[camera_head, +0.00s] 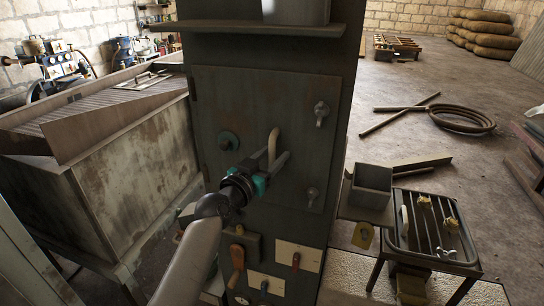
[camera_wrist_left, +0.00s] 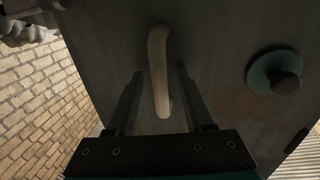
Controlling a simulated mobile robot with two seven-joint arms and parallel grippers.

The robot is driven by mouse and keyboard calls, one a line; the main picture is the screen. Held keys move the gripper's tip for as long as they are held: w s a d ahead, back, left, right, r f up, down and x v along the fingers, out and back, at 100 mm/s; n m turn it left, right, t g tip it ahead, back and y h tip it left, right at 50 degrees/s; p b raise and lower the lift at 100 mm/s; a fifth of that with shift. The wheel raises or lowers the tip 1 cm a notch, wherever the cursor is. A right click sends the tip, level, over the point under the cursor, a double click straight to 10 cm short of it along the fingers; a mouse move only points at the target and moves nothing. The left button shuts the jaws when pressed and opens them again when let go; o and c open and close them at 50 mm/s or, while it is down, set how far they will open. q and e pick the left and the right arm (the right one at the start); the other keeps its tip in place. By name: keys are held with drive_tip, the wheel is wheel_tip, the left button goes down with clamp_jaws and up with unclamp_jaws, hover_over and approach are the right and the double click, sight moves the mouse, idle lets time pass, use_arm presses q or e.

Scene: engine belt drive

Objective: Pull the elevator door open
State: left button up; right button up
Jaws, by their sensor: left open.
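The elevator door (camera_head: 225,95) is a dark, worn metal panel that looks flush with the front of the tall cabinet. A pale, curved handle (camera_head: 272,143) stands out from its middle. In the left wrist view the handle (camera_wrist_left: 158,60) lies between the two dark fingers of my left gripper (camera_wrist_left: 161,74), with a gap showing on each side. In the head view my left gripper (camera_head: 268,159) is open at the handle, its fingers pointing at the door. I cannot tell how deep the handle sits between the fingers. My right gripper is not in view.
A shelf (camera_head: 250,27) juts out above. A rusty metal bin (camera_head: 130,170) stands left; a small rack (camera_head: 435,230) stands right.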

use_arm(q)
clamp_jaws()
idle(1.3)
